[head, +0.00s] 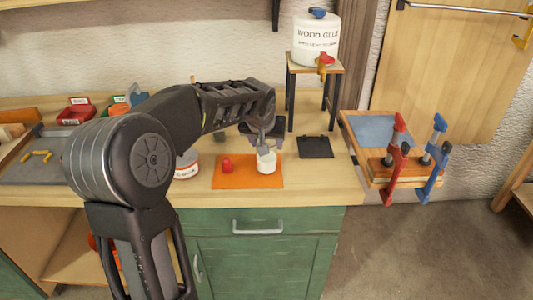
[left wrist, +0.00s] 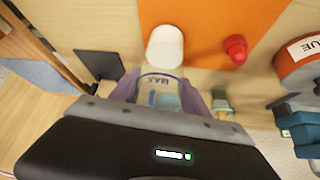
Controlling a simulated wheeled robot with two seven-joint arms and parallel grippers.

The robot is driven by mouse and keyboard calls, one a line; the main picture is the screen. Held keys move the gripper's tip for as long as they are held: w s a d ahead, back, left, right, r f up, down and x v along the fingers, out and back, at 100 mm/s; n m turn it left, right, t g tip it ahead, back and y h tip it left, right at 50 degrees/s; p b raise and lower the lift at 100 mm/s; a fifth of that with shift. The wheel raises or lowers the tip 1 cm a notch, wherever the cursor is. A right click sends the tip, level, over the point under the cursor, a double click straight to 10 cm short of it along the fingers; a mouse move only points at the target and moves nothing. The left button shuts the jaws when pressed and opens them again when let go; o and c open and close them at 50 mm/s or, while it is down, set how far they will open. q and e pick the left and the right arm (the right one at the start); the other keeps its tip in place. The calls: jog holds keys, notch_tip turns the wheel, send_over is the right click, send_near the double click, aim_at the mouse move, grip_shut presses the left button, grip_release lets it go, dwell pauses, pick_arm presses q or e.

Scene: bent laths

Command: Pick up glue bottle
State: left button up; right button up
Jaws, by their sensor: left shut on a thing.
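The glue bottle (head: 266,162) is at the right part of the orange mat (head: 242,182), upright, its lower part white. My left gripper (head: 264,140) comes down over it from above and is shut on its upper part. In the left wrist view, a clear section marked MAX (left wrist: 160,82) sits between the fingers (left wrist: 162,95), with the white part (left wrist: 165,46) beyond it. I cannot tell whether its base touches the mat. A small red cap (head: 227,164) lies on the mat to its left; it also shows in the left wrist view (left wrist: 235,48). My right gripper is not in view.
A large wood glue container (head: 316,42) stands on a small stool (head: 318,68) behind the bottle. A dark flat plate (head: 316,147) lies to the right. A glue tin (head: 187,165) is left of the mat. A board with red and blue clamps (head: 395,160) is at the far right.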

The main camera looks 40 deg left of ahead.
pick_arm(q)
grip_shut()
dwell(0.3)
jog(key=shift+r, duration=0.15)
notch_tip(320, 180, up, 10)
dwell(0.4)
jog(key=shift+a, duration=0.1)
dwell(0.4)
